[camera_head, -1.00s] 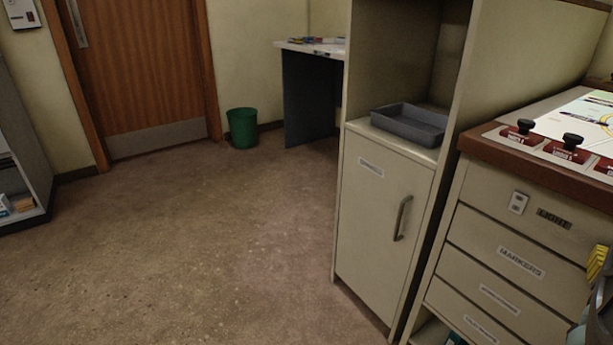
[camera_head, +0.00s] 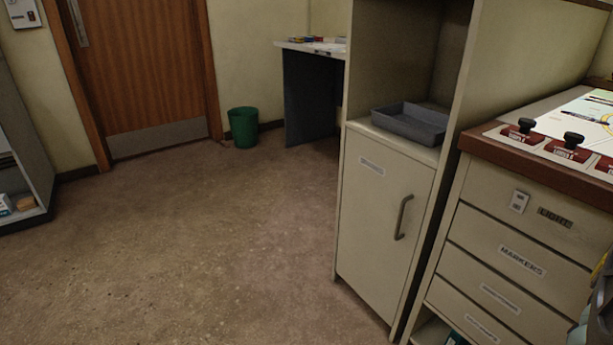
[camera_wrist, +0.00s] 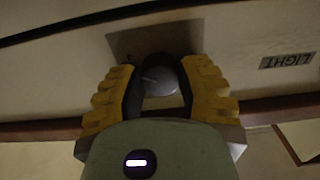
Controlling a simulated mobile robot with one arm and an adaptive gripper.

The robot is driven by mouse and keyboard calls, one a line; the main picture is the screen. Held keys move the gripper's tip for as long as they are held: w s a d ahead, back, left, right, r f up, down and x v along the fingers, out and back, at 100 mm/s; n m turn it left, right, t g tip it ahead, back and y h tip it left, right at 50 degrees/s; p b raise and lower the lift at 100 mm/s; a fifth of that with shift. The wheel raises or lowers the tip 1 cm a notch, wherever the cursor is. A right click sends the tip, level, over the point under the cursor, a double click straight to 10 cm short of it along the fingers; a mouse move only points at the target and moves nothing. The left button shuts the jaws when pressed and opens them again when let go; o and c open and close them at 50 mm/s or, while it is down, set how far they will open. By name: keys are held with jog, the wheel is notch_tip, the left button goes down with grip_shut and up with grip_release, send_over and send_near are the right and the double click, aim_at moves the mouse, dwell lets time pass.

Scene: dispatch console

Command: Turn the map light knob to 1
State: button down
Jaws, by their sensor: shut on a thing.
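The map light knob (camera_wrist: 160,79) is a round grey knob with a pale pointer mark, on a dark plate (camera_wrist: 190,38) on the cream console front. In the wrist view my gripper (camera_wrist: 158,80) has its yellow, dark-lined fingers on both sides of the knob and is shut on it. The LIGHT label (camera_wrist: 287,61) is beside the plate in the wrist view; it also shows in the head view (camera_head: 554,217). In the head view only a sliver of my arm end shows at the right edge, and the knob is out of view. I cannot read the knob's scale numbers.
A small switch plate (camera_head: 519,201) sits left of the LIGHT label. Labelled drawers (camera_head: 522,261) lie below. The console's brown wooden edge (camera_head: 530,168) runs above, with black-handled controls (camera_head: 572,141) on top. A cabinet (camera_head: 385,215) stands left; the floor (camera_head: 190,255) beyond is clear.

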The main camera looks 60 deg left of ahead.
jog(key=shift+n, duration=0.3)
jog(key=n, duration=2.3)
jog(key=shift+n, duration=0.3)
jog(key=shift+r, duration=0.1)
jog(key=c, duration=0.5)
grip_release()
jog(key=shift+c, duration=0.2)
jog(key=shift+d, duration=0.1)
